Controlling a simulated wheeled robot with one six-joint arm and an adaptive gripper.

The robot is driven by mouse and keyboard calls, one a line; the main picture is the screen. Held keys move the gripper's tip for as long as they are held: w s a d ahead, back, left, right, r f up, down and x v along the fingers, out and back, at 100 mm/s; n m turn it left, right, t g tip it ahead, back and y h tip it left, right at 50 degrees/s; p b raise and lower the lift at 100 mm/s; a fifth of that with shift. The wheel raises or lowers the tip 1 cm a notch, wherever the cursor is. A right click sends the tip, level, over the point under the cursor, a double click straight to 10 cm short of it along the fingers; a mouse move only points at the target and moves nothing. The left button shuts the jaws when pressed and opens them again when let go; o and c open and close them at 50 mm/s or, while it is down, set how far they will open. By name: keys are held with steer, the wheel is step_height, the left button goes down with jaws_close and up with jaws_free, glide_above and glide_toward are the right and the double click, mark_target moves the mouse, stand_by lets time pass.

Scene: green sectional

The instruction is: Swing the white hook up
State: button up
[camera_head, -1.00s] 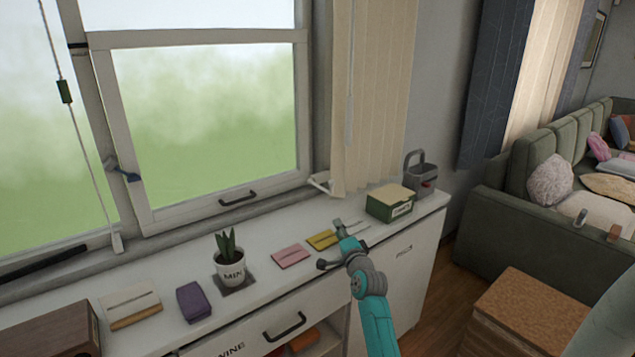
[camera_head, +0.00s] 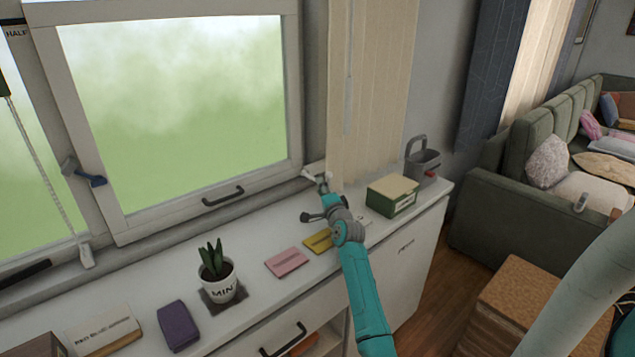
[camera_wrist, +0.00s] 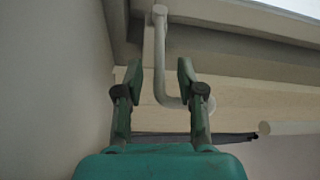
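The white hook (camera_head: 312,175) is at the lower right corner of the window frame, beside the beige curtain. In the wrist view the hook (camera_wrist: 161,60) hangs from a round pivot at the top and bends to the right at its lower end. My gripper (camera_head: 323,182) is at the hook above the sill. In the wrist view my gripper (camera_wrist: 159,76) is open, with the hook's upright part between its two fingers. I see a gap on both sides, so the fingers do not appear closed on it.
The beige curtain (camera_head: 372,100) hangs just right of my gripper. On the white cabinet top are a green box (camera_head: 391,196), a grey caddy (camera_head: 422,163), a yellow card (camera_head: 318,241), a pink card (camera_head: 287,263) and a potted plant (camera_head: 218,275). The window handle (camera_head: 222,196) is to the left.

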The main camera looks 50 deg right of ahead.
steer(key=shift+x, duration=2.4)
jaws_close()
